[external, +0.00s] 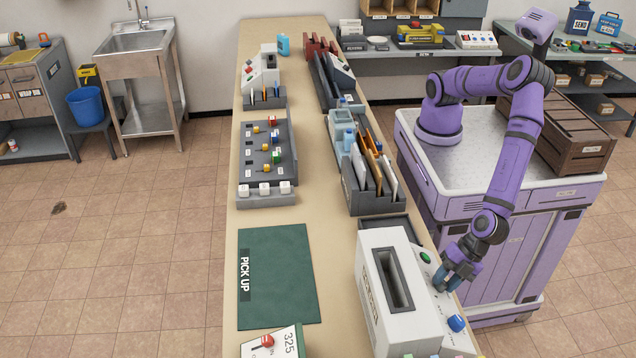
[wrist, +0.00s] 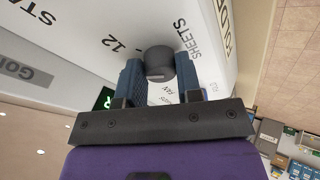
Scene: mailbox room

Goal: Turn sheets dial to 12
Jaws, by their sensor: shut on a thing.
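The sheets dial (wrist: 159,58) is a dark grey round knob on the white face of a machine (wrist: 85,22), beside the printed word SHEETS. A tick and the number 12 are printed to its left in the wrist view. A small light mark shows on the dial near its lower rim; I cannot tell which number it points to. My gripper (wrist: 159,66) is shut on the dial, with one blue finger on each side. In the external view, my gripper (external: 455,280) is at the right side of the white machine (external: 390,330), and the dial is hidden there.
A green button (external: 426,258) and a blue knob (external: 456,323) flank my gripper on the machine's sloped panel. A sorter with envelopes (external: 375,203) stands behind the machine on the long counter. A green PICK UP mat (external: 280,280) lies bare to the left.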

